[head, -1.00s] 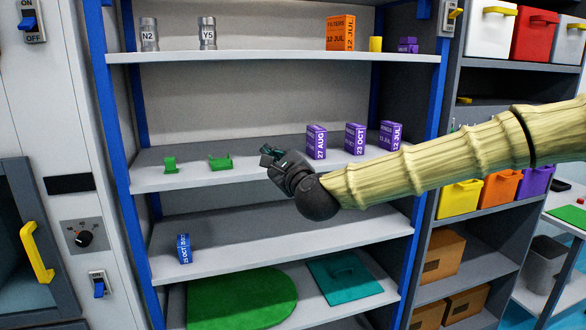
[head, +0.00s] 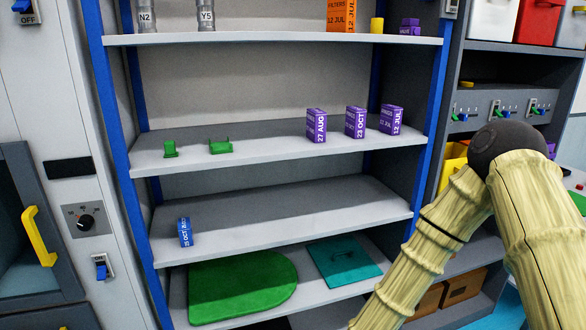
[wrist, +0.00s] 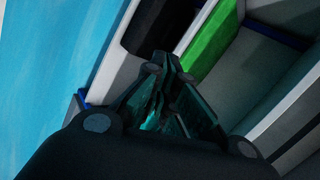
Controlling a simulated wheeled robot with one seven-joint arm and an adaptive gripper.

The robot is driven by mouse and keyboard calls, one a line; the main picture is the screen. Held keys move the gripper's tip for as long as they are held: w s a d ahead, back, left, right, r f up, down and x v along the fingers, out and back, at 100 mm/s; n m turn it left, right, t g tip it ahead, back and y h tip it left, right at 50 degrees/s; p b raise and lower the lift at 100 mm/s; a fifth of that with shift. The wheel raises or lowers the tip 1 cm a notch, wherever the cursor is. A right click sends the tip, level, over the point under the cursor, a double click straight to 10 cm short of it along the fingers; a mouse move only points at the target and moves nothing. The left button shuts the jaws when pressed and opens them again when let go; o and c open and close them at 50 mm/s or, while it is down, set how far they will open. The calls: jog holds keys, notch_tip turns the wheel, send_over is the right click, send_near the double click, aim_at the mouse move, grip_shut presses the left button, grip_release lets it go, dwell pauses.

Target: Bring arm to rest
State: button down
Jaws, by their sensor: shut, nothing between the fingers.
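My gripper (wrist: 168,70) shows in the wrist view with its dark fingers closed together and nothing between them. It hangs over or near a blue floor (wrist: 60,60) and a shelf edge, clear of any object as far as I can tell. In the head view my gripper is out of sight. Only my folded arm shows at the right, with its dark elbow joint uppermost and links running down out of the frame.
The blue-framed shelf (head: 290,227) holds several purple boxes (head: 355,122), two green pieces (head: 221,147), a blue box (head: 185,232), a green mat (head: 243,288) and a teal board (head: 345,262). Coloured bins (head: 538,22) stand at the right. The space before the shelf is clear.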

jog(key=s+d+f+n+g+h, duration=0.1)
jog(key=s+d+f, duration=0.4)
jog(key=s, duration=0.5)
jog(key=s+d+f+n+g+h, duration=0.2)
jog(key=s+d+f+n, duration=0.3)
jog(key=s+d, duration=0.3)
jog(key=s+d+f+n+g+h, duration=0.1)
jog(key=s+d+f+n+g, duration=0.3)
jog(key=s+d, duration=0.3)
jog(key=s+f, duration=0.1)
jog(key=s, duration=0.4)
jog(key=shift+s+f+h, duration=0.25)
jog(key=shift+f+h, duration=0.05)
jog(key=shift+f, duration=0.1)
jog(key=shift+d, duration=0.1)
